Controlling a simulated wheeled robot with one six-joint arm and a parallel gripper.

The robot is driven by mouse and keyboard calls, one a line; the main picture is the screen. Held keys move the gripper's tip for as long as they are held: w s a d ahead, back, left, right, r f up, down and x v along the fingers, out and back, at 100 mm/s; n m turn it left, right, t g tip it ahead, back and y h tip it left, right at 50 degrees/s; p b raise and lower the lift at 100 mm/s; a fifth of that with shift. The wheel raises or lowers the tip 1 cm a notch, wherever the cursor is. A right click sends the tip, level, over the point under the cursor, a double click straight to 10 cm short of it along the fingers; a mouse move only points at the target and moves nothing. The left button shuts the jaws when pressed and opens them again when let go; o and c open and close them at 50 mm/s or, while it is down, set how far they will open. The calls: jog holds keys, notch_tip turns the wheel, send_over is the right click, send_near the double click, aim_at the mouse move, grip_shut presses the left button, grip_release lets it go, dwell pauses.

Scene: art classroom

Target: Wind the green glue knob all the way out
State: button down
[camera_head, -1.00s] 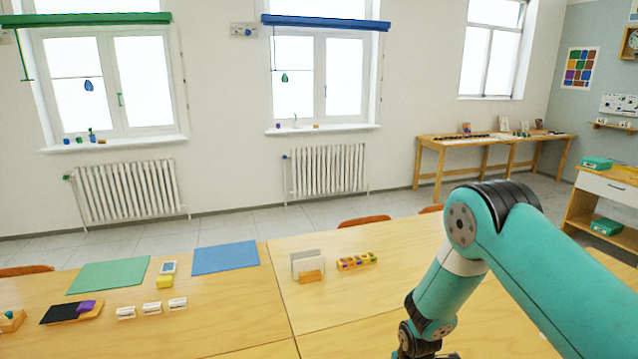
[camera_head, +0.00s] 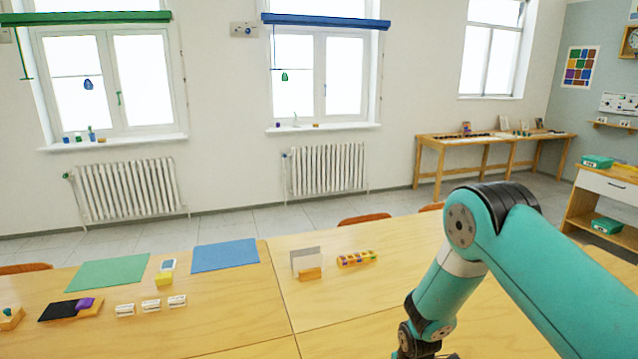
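I cannot make out a green glue knob for certain. A small wooden block with a teal-green knob-like top (camera_head: 8,313) sits at the left edge of the front table, partly cut off by the picture edge. My teal arm comes in from the lower right and bends down over the table. Its dark wrist joints reach the bottom edge of the picture. My gripper is below the picture, so its fingers and anything between them are hidden.
On the table (camera_head: 225,312) lie a green mat (camera_head: 108,273), a blue mat (camera_head: 225,256), a black pad (camera_head: 58,307), several small white blocks (camera_head: 151,304), a card holder (camera_head: 309,274) and a tray of coloured pieces (camera_head: 356,259). The table's middle front is clear.

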jog(key=shift+f+b, duration=0.3)
jog(key=shift+f, duration=0.1)
jog(key=shift+r, duration=0.2)
jog(key=shift+r+p, duration=0.3)
jog(key=shift+r, duration=0.05)
jog(key=c, duration=1.8)
grip_release()
jog(key=o, duration=1.7)
